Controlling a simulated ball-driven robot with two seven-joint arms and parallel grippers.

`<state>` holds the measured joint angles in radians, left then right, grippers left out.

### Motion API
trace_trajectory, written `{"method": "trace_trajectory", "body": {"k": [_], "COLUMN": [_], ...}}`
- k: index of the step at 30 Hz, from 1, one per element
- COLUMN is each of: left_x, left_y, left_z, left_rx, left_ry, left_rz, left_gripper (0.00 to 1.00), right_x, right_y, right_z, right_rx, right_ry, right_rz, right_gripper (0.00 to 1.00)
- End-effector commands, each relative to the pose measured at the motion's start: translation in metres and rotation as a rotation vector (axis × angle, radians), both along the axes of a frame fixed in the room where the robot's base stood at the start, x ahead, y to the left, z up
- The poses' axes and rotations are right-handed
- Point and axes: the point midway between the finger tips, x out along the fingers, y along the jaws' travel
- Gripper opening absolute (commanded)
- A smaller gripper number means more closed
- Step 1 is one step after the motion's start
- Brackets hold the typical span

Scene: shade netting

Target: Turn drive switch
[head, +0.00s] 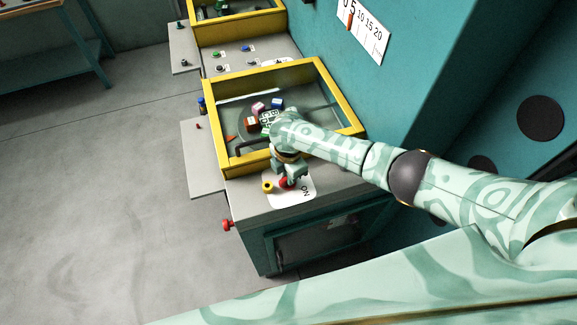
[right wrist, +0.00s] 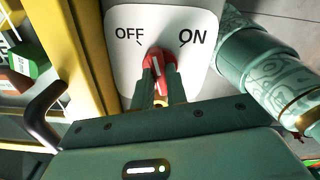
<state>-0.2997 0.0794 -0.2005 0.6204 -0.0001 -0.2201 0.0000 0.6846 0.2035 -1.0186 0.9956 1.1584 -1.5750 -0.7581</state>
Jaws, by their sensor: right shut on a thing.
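The drive switch is a red knob with a white mark. In the right wrist view the knob (right wrist: 158,66) stands on a white plate (right wrist: 122,70) lettered OFF at left and ON at right. Its white mark points up, between the two words and leaning slightly to OFF. My right gripper (right wrist: 160,88) is shut on the knob, with a finger at each side. In the head view my right gripper (head: 287,175) reaches down over the plate (head: 302,198) at the machine's near end; the knob (head: 286,183) shows partly below it. My left gripper is not in view.
A yellow-framed bin (head: 345,115) with coloured blocks stands just behind the switch. A yellow button (head: 268,187) sits left of the knob, and a red knob (head: 228,224) sticks out at the machine's corner. A teal wall (head: 400,70) rises at right. Floor at left is clear.

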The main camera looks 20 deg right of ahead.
Motion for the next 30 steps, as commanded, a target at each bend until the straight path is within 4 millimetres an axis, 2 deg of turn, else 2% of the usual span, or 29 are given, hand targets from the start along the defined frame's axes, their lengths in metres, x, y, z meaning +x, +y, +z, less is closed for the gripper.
{"method": "trace_trajectory", "body": {"k": [1,3,12,30], "left_x": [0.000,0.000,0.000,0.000], "left_y": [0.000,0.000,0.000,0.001], "left_z": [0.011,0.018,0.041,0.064], "left_rx": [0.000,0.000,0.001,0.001], "left_ry": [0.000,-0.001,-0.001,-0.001], "left_rz": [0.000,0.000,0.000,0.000], "left_gripper": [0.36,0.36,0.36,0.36], "right_x": [0.000,0.000,0.000,0.000], "right_y": [0.001,0.001,0.001,0.002], "right_z": [0.005,0.005,0.003,0.001], "right_rx": [0.002,0.002,0.001,0.002], "right_ry": [0.002,0.002,0.001,0.000], "right_rz": [-0.044,-0.109,-0.394,-0.908], "right_gripper": [0.00,0.00,0.00,0.00]}}
